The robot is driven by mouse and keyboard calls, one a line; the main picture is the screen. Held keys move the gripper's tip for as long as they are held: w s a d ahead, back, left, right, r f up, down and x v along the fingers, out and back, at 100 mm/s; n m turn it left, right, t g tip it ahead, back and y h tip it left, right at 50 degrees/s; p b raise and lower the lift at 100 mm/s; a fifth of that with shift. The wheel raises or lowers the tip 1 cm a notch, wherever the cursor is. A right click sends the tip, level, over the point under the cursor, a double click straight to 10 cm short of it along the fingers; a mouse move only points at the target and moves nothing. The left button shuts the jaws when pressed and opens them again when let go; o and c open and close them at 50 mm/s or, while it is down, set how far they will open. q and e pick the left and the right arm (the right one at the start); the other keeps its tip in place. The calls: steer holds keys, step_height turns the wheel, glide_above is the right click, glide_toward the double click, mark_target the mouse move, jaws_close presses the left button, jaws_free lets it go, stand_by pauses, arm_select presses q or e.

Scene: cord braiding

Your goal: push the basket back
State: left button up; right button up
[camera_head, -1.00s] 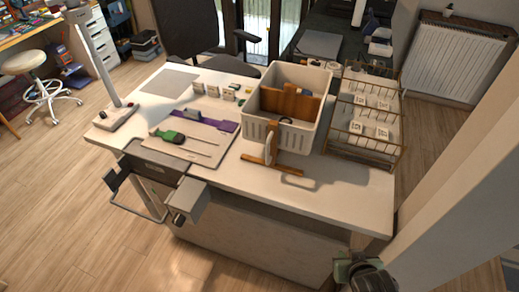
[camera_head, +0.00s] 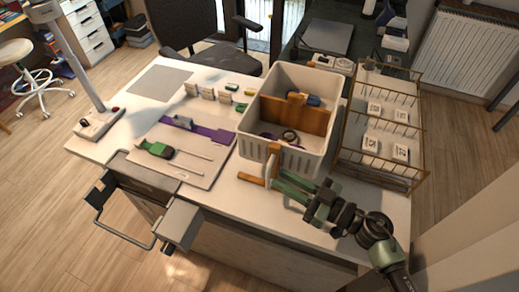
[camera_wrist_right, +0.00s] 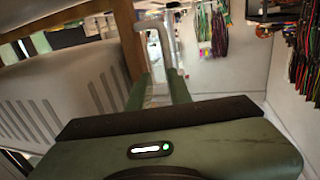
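The basket (camera_head: 283,158) is a white slotted bin at the right back of the white table, with a brown wooden divider (camera_head: 292,113) and small items inside. It also fills the left of the right wrist view (camera_wrist_right: 55,105). A small wooden stand (camera_head: 273,158) stands upright before its front wall. My right gripper (camera_head: 277,180) reaches in from the lower right, beside the stand and just in front of the basket. Contact with the basket cannot be told. My left gripper is out of view.
A wire rack (camera_head: 385,130) stands close to the basket's right. A board (camera_head: 175,155) with a green-handled tool (camera_head: 155,149) and a purple piece lies to the left. Small blocks (camera_head: 208,93) and a grey mat (camera_head: 160,82) are farther back. A lamp base (camera_head: 98,122) stands at the left edge.

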mark_target(269, 178)
steer(key=shift+g, duration=0.3)
steer(key=a, duration=0.2)
steer(key=w+a, duration=0.1)
steer(key=a, duration=0.1)
steer(key=shift+a+r+p, duration=0.1)
steer(key=shift+r+p, duration=0.05)
steer(key=shift+p, duration=0.2)
steer(key=x, duration=0.3)
steer(key=shift+w+a, duration=0.15)
jaws_close()
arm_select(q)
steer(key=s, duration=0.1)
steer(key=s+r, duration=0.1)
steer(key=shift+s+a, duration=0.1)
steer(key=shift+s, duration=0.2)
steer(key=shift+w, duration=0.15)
